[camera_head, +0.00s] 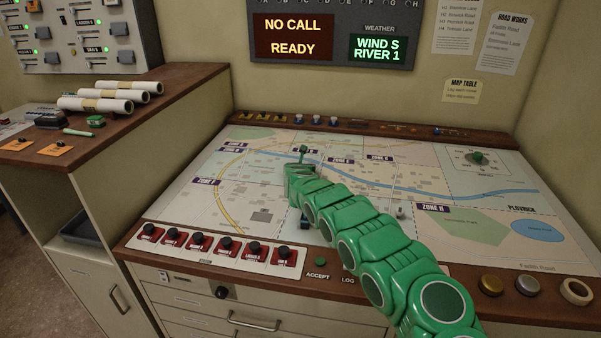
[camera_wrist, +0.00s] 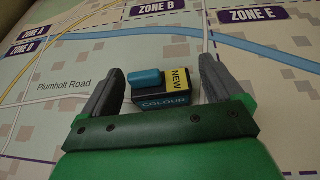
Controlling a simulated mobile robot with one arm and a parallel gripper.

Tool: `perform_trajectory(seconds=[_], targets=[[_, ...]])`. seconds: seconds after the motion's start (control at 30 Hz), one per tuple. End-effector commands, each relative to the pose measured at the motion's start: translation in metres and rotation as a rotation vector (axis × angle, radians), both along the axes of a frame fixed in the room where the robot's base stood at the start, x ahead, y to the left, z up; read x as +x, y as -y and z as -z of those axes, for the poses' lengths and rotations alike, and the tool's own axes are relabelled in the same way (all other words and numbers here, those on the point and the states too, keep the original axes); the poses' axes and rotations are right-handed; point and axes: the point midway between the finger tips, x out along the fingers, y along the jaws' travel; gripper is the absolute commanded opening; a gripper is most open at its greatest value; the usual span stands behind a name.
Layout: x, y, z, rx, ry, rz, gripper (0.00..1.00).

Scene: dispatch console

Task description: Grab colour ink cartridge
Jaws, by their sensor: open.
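The colour ink cartridge (camera_wrist: 162,103) is a small dark block with a blue cap, a yellow NEW label and the word COLOUR on its side. It lies on the map table (camera_head: 185,205). In the wrist view my gripper (camera_wrist: 163,82) is open, with one grey finger on each side of the cartridge and gaps between. In the head view my green arm reaches over the middle of the map and hides most of the gripper. A small dark and blue piece shows below the arm there, too little to identify surely.
A row of red-based switches (camera_head: 196,241) and the green ACCEPT button (camera_head: 320,262) line the front edge. A tape roll (camera_head: 576,291) and round knobs sit front right. Rolled papers (camera_head: 95,104) lie on the left cabinet. The map's left part is clear.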

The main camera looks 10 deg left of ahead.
Motion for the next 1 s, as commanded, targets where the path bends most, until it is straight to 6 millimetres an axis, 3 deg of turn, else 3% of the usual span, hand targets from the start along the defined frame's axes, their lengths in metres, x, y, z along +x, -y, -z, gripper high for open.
perform_trajectory(seconds=[0.4, 0.77, 1.0], targets=[[0.0044, -0.0008, 0.001, -0.001, 0.002, 0.0, 0.94], [0.0044, -0.0007, 0.001, -0.001, 0.002, 0.0, 0.38], [0.0044, -0.0008, 0.0007, -0.001, 0.002, 0.0, 0.37]])
